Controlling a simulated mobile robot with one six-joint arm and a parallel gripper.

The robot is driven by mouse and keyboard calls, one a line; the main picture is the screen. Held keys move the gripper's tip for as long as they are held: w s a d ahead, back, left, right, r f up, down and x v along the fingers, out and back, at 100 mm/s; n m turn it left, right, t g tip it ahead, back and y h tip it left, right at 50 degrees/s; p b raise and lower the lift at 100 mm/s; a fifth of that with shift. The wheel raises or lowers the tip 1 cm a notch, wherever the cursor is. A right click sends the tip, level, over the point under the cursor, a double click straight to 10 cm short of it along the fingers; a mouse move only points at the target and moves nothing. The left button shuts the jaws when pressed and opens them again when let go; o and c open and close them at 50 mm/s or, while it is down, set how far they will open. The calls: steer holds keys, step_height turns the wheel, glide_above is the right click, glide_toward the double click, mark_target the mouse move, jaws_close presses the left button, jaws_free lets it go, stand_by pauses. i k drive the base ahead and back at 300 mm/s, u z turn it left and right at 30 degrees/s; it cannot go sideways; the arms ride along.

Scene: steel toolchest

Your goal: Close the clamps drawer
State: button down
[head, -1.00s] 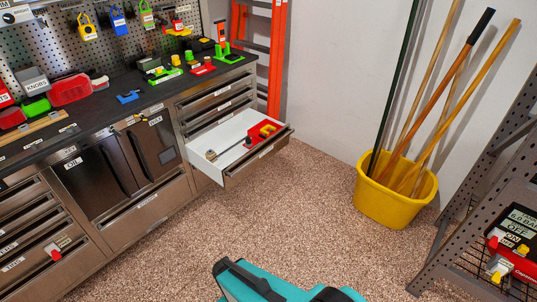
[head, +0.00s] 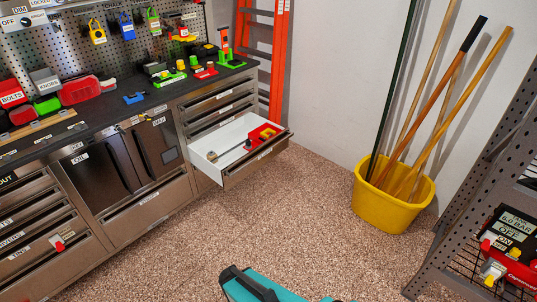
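One drawer (head: 232,177) of the steel toolchest is pulled out, at the middle of the head view. Its inside is white, and a red clamp with a long metal bar (head: 263,134) lies in it. The bar reaches toward the drawer's left side. The drawer front bears a label that is too small to read. The drawers above it in the same column look shut. My gripper is not in view; only a teal and black part of my own body shows at the bottom edge.
The black worktop (head: 105,126) holds bins and small tools. A yellow bucket (head: 392,207) with several poles stands by the wall. An orange ladder (head: 277,60) leans behind the chest. A grey metal rack (head: 480,190) is at the right. The speckled floor before the drawer is clear.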

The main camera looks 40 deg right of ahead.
mark_target(220, 154)
steer(key=z, duration=0.1)
steer(key=i, duration=0.95)
steer(key=u, duration=0.05)
